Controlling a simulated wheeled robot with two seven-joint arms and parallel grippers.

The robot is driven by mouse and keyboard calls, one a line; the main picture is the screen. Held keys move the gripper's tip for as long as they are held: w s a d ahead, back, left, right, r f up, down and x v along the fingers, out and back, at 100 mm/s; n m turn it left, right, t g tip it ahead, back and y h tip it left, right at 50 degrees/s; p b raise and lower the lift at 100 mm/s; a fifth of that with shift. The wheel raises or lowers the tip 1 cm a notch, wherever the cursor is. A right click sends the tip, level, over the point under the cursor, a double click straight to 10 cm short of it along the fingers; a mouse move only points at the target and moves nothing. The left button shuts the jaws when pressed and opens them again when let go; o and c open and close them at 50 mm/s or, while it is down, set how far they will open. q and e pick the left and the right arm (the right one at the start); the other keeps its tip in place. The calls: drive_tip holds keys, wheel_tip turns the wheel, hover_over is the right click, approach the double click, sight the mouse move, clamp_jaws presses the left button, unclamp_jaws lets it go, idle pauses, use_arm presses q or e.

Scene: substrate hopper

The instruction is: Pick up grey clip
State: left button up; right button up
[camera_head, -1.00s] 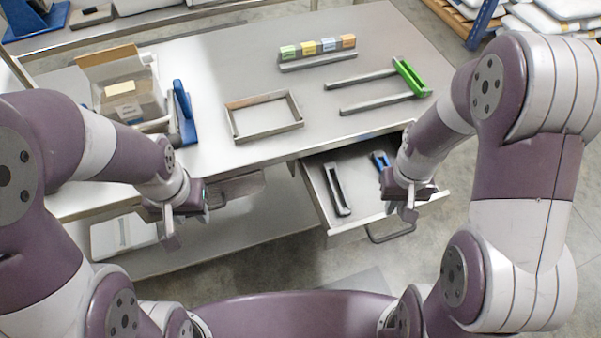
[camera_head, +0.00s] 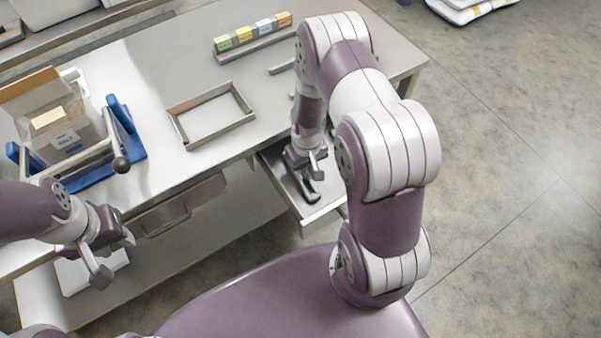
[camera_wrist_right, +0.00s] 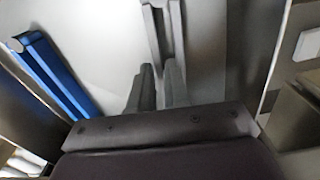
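The grey clip (camera_head: 309,191) lies in the open drawer (camera_head: 284,189) and is partly hidden by my right gripper (camera_head: 314,170) in the head view. In the right wrist view the clip (camera_wrist_right: 176,28) is a long grey piece with two parallel sides, just beyond my fingertips. The right gripper also shows there (camera_wrist_right: 159,68), with a gap between its fingers and nothing visible held. It is above the drawer, in line with the clip. My left gripper (camera_head: 115,258) is open and empty at the left, in front of the bench.
A blue clip (camera_wrist_right: 52,75) lies left of my fingers in the right wrist view. The drawer walls are close around my right gripper.

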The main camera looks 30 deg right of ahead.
drive_tip(key=shift+f, duration=0.75)
clamp_jaws()
drive_tip(key=shift+r, duration=0.15)
